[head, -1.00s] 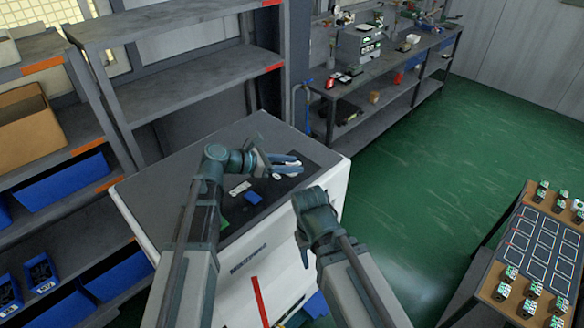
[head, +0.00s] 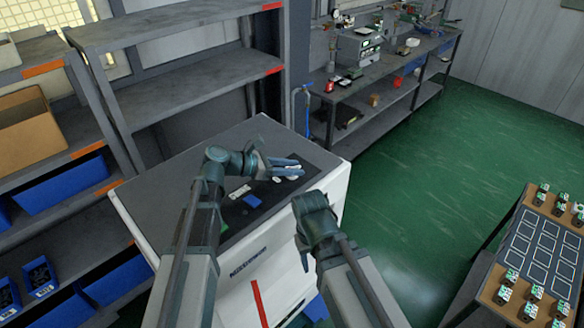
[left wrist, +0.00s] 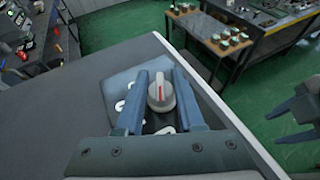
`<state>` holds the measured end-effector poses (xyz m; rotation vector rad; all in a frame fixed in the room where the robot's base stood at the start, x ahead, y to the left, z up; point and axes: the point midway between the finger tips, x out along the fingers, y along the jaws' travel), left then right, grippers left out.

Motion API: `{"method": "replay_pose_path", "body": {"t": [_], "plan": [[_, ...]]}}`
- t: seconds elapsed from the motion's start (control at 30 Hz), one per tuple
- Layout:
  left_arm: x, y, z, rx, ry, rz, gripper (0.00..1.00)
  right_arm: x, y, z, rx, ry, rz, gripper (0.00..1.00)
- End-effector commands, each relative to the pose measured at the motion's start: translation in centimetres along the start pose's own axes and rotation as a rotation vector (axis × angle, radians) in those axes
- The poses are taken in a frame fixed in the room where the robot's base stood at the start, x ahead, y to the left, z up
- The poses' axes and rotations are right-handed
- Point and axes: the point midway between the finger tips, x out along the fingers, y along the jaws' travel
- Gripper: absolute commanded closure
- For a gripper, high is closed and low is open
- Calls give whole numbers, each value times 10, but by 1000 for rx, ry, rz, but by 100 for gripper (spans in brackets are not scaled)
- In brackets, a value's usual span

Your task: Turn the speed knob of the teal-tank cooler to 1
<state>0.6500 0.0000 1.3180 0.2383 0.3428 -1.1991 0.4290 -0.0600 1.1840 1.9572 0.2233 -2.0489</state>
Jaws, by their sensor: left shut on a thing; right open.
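The cooler (head: 180,178) has a white body, a grey top and a dark control panel (head: 322,161). A grey-white knob (left wrist: 161,94) with a red pointer line stands on the panel. My left gripper (left wrist: 160,88) has one finger on each side of the knob and is shut on it; in the left wrist view the red line runs nearly straight up the picture. In the head view the fingers of my left gripper (head: 298,168) partly hide the knob. My right gripper (head: 303,250) is open and empty beside the cooler's front. The tank's colour is not clear.
Grey shelves (head: 190,85) stand behind and left. A bench (head: 400,62) is at the back, and a table with a panel (head: 535,240) is at right. Green floor lies between.

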Motion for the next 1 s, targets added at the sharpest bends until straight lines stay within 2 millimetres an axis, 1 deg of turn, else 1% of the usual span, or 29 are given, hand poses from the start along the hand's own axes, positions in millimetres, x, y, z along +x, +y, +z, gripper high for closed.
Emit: {"method": "replay_pose_path", "body": {"t": [0.2,0.7,1.0], "plan": [[1,5,0,49,1,-121,100,0,0,0,0,0,0,50],[1,4,0,205,1,-497,100,0,0,0,0,0,0,50],[1,2,0,263,1,-637,100,0,0,0,0,0,0,50]]}}
